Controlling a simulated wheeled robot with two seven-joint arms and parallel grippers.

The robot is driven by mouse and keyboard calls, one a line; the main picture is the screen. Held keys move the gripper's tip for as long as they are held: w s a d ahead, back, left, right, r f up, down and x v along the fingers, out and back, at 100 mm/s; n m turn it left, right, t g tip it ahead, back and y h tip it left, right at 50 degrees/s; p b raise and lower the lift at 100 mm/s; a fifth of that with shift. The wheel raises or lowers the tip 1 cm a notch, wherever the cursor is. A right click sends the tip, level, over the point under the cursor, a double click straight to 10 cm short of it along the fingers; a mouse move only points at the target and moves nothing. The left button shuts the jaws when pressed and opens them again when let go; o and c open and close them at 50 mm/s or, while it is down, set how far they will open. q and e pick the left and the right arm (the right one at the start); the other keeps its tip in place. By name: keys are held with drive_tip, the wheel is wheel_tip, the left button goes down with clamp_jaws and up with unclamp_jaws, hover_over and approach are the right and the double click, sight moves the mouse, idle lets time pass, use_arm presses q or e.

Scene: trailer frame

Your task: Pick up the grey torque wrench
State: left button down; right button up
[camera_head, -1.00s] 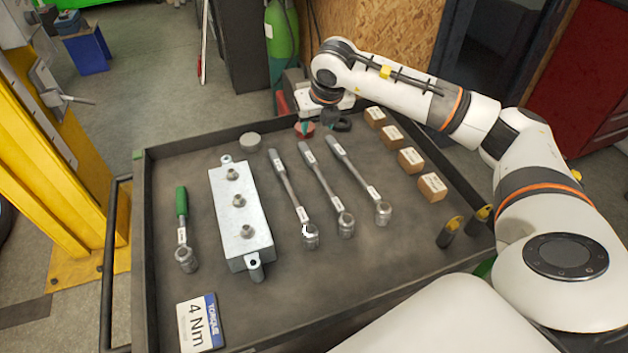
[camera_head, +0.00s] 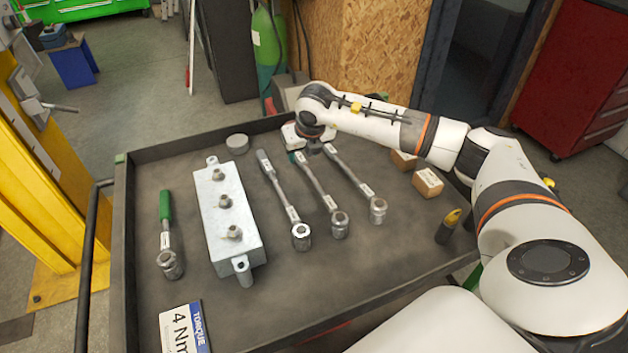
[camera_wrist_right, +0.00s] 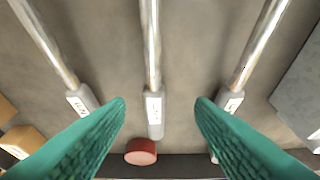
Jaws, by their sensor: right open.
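Three grey-handled torque wrenches lie side by side on the dark cart top: a left one (camera_head: 281,190), a middle one (camera_head: 318,185) and a right one (camera_head: 355,178). Their socket heads point toward me. My right gripper (camera_head: 308,143) hangs over the far end of the middle wrench and hides its handle end in the head view. In the right wrist view, the open green fingers (camera_wrist_right: 160,112) stand either side of the middle wrench's labelled grey handle (camera_wrist_right: 154,118), with gaps on both sides. The outer handles lie close outside the fingers. My left gripper is not in view.
A steel block with studs (camera_head: 228,215) and a green-handled wrench (camera_head: 167,230) lie to the left. A grey disc (camera_head: 237,143) is at the back. Wooden blocks (camera_head: 428,182) are at the right, partly behind my arm. A red disc (camera_wrist_right: 140,151) lies near the handles.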

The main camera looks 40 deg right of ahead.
sight(304, 162)
drive_tip(key=x, duration=0.5)
drive_tip(key=shift+d+f+p, duration=0.15)
drive_tip(key=shift+d+p, duration=0.15)
drive_tip(key=shift+s, duration=0.1)
clamp_jaws()
